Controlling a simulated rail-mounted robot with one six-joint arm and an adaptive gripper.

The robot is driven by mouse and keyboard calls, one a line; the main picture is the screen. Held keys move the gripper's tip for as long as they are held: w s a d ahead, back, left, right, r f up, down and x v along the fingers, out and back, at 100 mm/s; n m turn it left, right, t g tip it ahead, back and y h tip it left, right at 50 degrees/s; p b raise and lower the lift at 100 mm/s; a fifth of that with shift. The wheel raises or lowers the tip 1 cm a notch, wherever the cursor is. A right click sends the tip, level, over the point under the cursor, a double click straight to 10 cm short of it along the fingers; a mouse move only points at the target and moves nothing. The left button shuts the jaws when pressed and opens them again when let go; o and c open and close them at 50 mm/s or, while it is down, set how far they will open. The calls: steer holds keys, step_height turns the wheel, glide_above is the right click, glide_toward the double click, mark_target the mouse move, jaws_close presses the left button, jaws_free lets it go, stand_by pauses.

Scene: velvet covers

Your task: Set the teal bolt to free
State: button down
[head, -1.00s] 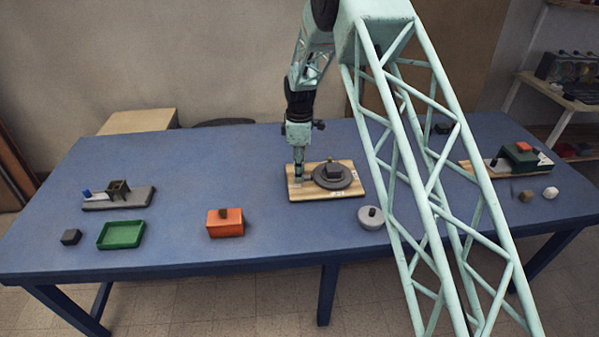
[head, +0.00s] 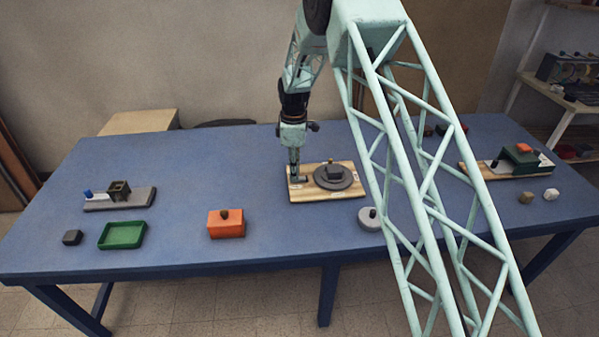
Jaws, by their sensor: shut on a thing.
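A wooden board (head: 330,195) lies on the blue table near its middle. It carries a round dark grey disc (head: 350,184) with a dark block (head: 334,172) on top and small pale labels. My gripper (head: 294,177) points down at the board's left end, beside the disc. It is shut on a small part there, mostly hidden by the fingers. A small grey piece (head: 302,180) shows just right of the fingertips. I cannot make out a teal colour on the held part, so I cannot tell whether it is the teal bolt.
A grey board with a blue knob (head: 87,193), a green tray (head: 122,235) and an orange box (head: 226,224) stand to the left. A round grey lidded pot (head: 370,219) is close right.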

steer(key=shift+a, duration=0.3)
steer(key=c, duration=2.6)
jaws_free()
steer(key=shift+s+a, duration=0.1)
steer(key=shift+a, duration=0.1)
steer(key=shift+o, duration=0.2)
steer(key=shift+d+r, duration=0.1)
steer(key=shift+r, duration=0.4)
step_height(320, 180, up, 11)
steer(key=shift+r, duration=0.1)
